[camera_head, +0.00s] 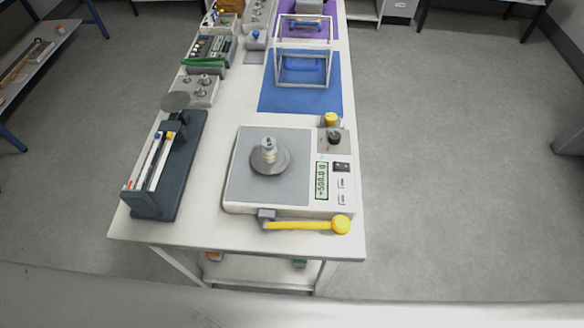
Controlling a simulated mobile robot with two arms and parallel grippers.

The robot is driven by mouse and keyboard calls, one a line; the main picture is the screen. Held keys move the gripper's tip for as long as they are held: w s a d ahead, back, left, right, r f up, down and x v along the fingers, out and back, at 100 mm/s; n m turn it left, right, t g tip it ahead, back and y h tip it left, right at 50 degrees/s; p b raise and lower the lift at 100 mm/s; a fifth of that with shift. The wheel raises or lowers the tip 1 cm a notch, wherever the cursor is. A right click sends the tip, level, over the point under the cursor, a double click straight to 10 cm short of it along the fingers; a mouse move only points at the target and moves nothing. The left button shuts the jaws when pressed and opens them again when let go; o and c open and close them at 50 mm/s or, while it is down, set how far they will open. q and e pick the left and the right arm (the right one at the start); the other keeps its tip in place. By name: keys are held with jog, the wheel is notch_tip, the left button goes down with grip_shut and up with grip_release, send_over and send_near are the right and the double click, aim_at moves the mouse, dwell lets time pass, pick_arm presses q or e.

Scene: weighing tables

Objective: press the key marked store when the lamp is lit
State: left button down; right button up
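A white balance (235,180) stands near the front of the white table. A grey weight with a knob (268,152) sits upright on its pan. The balance's display (322,181) appears to read +500.0 g. Right of the display are a dark switch (341,167), an upper pale key (342,184) and a lower pale key (342,200). The key labels are too small to read, so I cannot tell which is store. A tiny greenish spot (322,158) above the display may be the lamp; whether it is lit is unclear. Neither gripper is in view.
A yellow lever (300,226) lies along the balance's front edge. A black knob (334,138) and a yellow knob (331,118) are at its back right. A dark beam scale (186,170) stands left. A clear-sided frame (277,65) stands behind on a blue mat (300,101).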

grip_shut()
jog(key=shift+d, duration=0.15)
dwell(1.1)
